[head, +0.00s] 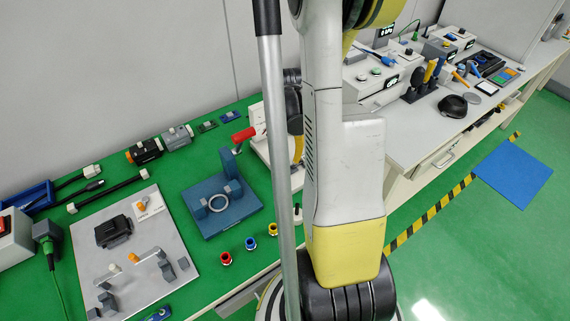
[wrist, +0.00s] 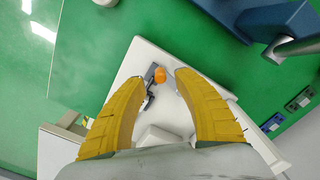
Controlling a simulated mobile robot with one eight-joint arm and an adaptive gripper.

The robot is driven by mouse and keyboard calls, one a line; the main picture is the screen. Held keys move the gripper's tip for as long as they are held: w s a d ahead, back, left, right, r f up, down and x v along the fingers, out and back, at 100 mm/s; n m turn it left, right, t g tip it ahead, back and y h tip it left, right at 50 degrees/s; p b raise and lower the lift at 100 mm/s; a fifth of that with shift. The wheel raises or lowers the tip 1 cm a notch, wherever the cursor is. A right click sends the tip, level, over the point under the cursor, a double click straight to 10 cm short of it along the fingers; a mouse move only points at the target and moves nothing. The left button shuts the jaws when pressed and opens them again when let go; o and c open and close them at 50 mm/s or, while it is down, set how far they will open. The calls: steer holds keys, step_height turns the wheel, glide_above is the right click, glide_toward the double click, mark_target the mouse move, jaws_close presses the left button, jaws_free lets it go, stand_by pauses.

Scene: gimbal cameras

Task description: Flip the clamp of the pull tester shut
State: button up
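The pull tester, as far as I can tell, is the white device whose plate (wrist: 130,65) lies under my gripper in the wrist view. On it is a small grey clamp with an orange tip (wrist: 160,75). My gripper (wrist: 155,82) is open, its two yellow fingers spread on either side of the clamp. I see no clear contact, and I cannot tell the clamp's exact angle. In the head view my arm hides most of the device; part of its white base (head: 262,152) and a red handle (head: 243,135) show beside the arm. The gripper is mostly hidden there.
A blue fixture (head: 221,205) with a ring stands left of my arm, close to the device. A grey panel (head: 168,275) with small clamps lies further left. Small red, blue and yellow parts (head: 249,243) stand near the bench's front edge. Green mat is bare between them.

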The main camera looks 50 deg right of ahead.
steer(key=shift+f+b, duration=0.35)
steer(key=shift+f, duration=1.05)
jaws_close()
steer(key=shift+s+d+n+b, duration=0.2)
steer(key=shift+d+n, duration=0.15)
steer(key=shift+n, duration=0.4)
steer(key=shift+s+d+n+b, duration=0.1)
steer(key=shift+d+n+b, duration=0.15)
steer(key=shift+n, duration=0.5)
jaws_free()
